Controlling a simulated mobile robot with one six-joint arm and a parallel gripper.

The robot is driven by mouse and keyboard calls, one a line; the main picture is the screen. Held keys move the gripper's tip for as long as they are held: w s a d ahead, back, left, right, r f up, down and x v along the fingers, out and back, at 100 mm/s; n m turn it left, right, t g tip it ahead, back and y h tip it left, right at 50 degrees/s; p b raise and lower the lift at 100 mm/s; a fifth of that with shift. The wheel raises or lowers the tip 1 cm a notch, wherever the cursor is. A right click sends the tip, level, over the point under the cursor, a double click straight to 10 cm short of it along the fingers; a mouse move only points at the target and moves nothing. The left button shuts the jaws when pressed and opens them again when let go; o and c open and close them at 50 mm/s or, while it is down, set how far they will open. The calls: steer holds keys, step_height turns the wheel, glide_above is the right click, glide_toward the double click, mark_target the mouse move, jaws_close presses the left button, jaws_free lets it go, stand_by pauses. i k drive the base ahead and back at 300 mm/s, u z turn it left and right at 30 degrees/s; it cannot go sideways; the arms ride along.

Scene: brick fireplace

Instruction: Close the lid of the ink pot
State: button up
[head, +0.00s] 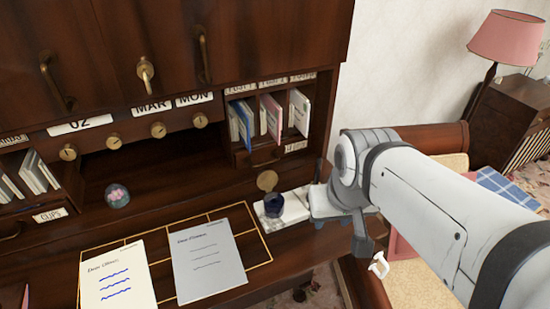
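The ink pot (273,206) is a small dark blue pot on a white base (295,208), on the desk at the right of the writing area. Its round brass lid (267,181) stands up behind the pot's mouth, so the pot is open. My gripper (318,198) is just right of the pot, over or beside the right end of the white base. My wrist hides most of it, and I cannot tell whether it touches the base or whether its fingers are open.
Two letters, one white (117,277) and one grey (208,262), lie left of the pot. A glass ball (117,195) sits further left. A chair (440,138) and a pink lamp (508,37) stand right.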

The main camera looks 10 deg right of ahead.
mark_target(267, 180)
steer(key=u, duration=0.1)
steer(key=k, duration=0.5)
steer(key=z, duration=1.75)
steer(key=k, duration=1.15)
steer(key=u, duration=2)
steer(key=i, duration=1)
steer(key=u, duration=0.05)
